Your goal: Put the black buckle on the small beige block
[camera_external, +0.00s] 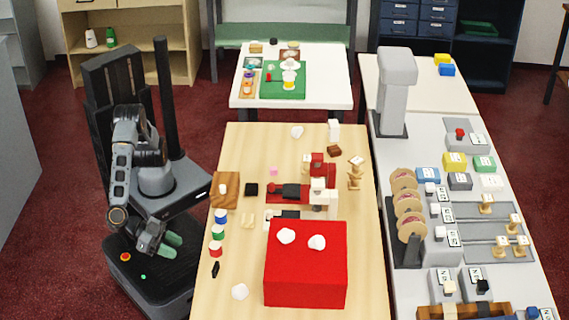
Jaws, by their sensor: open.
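A small black piece (215,269), which looks like the buckle, lies near the left edge of the wooden table (215,305). A black square (251,189) lies further back on the same table; I cannot tell its kind. A small beige piece (247,221), perhaps the beige block, sits right of the stacked coloured discs. My gripper (172,246), with green fingers, is open and empty. It hangs over my base, left of the table edge and apart from the black piece.
A large red box (305,285) with white lumps on top fills the table's front right. Coloured discs (218,233) line the left edge, beside a brown wooden block (233,179). A red and black device (290,192) stands mid-table. The front left tabletop is mostly clear.

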